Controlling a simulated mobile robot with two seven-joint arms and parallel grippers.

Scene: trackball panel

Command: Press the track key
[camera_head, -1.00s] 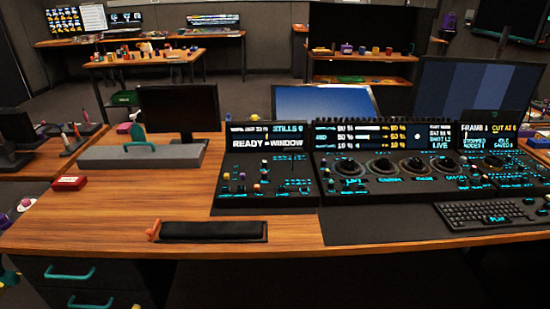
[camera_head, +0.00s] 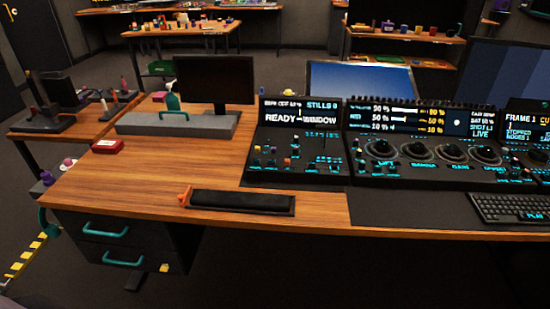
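The trackball panel (camera_head: 354,177) stands on the wooden desk at the centre right, with several dark trackballs in a row and small lit labels around them. Its screen (camera_head: 408,118) shows percentages and "LIVE". A smaller control panel (camera_head: 299,172) is joined on its left, with small knobs and a "READY WINDOW" screen (camera_head: 300,117). A key marked track cannot be read at this size. Neither of my grippers is in view.
A dark keyboard (camera_head: 510,208) lies at the right front. A black pad with an orange end (camera_head: 242,201) lies near the desk's front edge.

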